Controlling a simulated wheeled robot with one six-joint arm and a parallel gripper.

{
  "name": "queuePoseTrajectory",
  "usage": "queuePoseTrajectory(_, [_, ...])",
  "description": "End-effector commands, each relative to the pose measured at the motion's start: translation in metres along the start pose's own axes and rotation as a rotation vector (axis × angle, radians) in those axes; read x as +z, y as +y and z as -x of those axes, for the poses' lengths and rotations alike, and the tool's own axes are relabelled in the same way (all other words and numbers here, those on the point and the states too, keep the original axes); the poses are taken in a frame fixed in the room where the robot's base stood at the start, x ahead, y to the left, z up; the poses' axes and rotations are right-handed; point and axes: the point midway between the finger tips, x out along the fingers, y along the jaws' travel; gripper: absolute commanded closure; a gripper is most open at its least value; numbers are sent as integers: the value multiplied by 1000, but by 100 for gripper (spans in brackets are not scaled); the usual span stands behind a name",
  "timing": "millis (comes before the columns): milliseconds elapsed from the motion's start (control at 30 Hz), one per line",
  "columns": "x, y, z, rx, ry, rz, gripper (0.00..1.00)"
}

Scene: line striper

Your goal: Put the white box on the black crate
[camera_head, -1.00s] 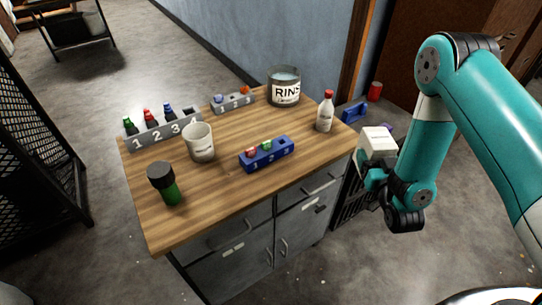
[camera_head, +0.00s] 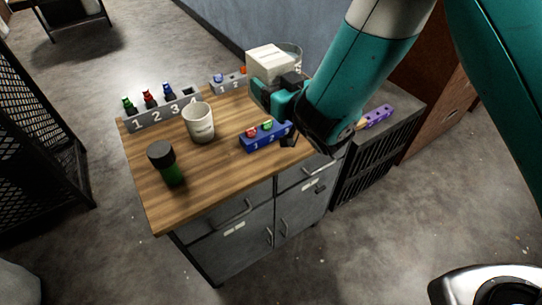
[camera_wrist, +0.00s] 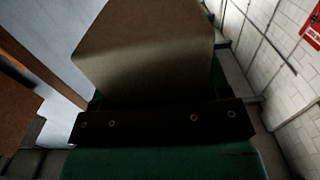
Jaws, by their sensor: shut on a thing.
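The white box (camera_head: 268,60) is held in my gripper (camera_head: 272,88) above the back right part of the wooden tabletop, near the wall. In the wrist view the box (camera_wrist: 145,45) fills the upper middle, dim and brownish in shadow, against the dark gripper bar. The black crate (camera_head: 372,172), with slatted sides, stands on the floor right of the workbench. A purple block (camera_head: 378,116) sits on its top.
The workbench (camera_head: 215,165) holds a grey numbered rack (camera_head: 158,116) with small bottles, a white mug (camera_head: 199,122), a dark green bottle (camera_head: 164,163), a blue numbered holder (camera_head: 258,139) and a grey holder (camera_head: 228,84). The jar behind the box is mostly hidden.

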Motion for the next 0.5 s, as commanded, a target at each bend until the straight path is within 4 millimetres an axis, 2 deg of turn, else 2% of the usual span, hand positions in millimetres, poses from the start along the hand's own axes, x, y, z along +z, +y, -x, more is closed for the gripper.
queuePoseTrajectory(167, [7,0,0,0,1,0,61])
queuePoseTrajectory(500, [82,1,0,2,1,-1,61])
